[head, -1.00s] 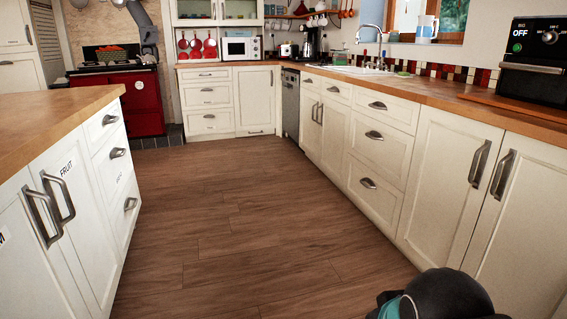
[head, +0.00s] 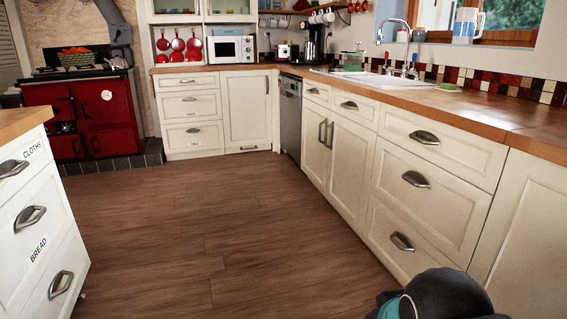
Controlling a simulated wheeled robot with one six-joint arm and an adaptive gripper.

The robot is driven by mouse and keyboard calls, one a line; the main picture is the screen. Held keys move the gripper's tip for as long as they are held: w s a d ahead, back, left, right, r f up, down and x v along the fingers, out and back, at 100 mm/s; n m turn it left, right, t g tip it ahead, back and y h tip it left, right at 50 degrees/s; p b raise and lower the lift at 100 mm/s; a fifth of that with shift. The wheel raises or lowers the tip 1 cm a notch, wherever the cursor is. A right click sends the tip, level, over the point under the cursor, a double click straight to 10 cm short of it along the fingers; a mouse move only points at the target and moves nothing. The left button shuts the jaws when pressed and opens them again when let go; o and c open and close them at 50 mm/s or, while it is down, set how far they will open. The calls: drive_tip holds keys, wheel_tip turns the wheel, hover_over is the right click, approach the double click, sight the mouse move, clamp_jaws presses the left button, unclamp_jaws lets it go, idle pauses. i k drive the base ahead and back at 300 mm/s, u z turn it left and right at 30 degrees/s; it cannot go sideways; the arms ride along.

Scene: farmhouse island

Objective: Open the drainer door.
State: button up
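No door in the head view carries a label that I can read as drainer, so I cannot tell which one it is. Below the sink (head: 370,79) is a pair of cream doors (head: 338,160) with upright metal handles, both shut. A cream corner door (head: 246,105) with a small dark handle low down is shut. The wall cabinet (head: 232,8) at the top is cut off by the picture's edge. My gripper is not in view; only a dark rounded part of my arm shows at the bottom right.
Wooden floor (head: 200,225) is clear ahead. The island drawers (head: 40,225), labelled CLOTHS and BREAD, stand at the left. Drawers (head: 415,180) line the right. A grey dishwasher (head: 290,115) stands by the corner, and a red stove (head: 85,115) at the back left.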

sight(315, 118)
drive_tip(key=u, duration=0.05)
drive_tip(key=i, duration=1.85)
drive_tip(key=u, duration=0.2)
drive_tip(key=i, duration=1.9)
drive_tip(key=u, duration=0.1)
